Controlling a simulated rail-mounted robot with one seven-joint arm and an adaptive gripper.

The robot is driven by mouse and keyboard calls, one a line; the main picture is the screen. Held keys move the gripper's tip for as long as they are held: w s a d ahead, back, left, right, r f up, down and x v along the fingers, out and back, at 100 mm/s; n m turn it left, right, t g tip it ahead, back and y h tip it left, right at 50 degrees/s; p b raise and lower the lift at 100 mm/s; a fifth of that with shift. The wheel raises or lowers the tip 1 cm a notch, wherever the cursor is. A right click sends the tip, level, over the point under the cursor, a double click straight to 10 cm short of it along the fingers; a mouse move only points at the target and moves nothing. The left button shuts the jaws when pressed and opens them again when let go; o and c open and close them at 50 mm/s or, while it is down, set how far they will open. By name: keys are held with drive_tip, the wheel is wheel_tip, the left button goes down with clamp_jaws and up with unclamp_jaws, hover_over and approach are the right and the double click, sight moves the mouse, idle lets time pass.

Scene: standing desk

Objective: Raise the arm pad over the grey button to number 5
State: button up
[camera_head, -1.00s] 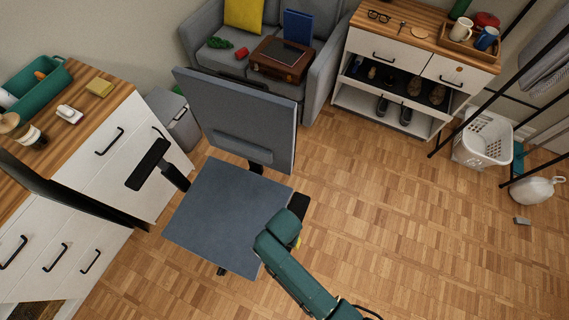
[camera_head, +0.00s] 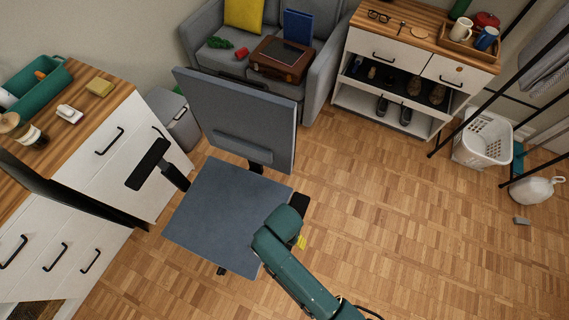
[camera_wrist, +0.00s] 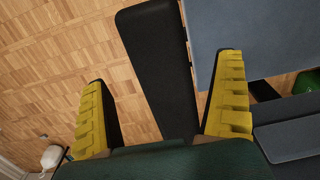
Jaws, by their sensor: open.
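The office chair has a blue-grey seat (camera_head: 220,215) and an upright backrest (camera_head: 240,115). One black arm pad (camera_head: 150,164) on a post stands at the seat's left side. The other black arm pad (camera_head: 299,203) is at the seat's right side, mostly hidden behind my arm. In the wrist view this arm pad (camera_wrist: 157,65) lies between the two yellow fingers of my gripper (camera_wrist: 165,100), which are open on either side of it. Visible gaps separate the fingers from the pad. No grey button or number shows in either view.
A white drawer cabinet (camera_head: 110,140) with a wooden top stands at the left, with a dark panel in front. A grey sofa (camera_head: 222,55) and a shoe cabinet (camera_head: 395,75) stand behind. The parquet floor (camera_head: 400,230) right of the chair is clear.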

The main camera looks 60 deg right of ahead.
wheel_tip(320, 180, up, 8)
drive_tip(key=shift+r, duration=0.25)
idle(1.0)
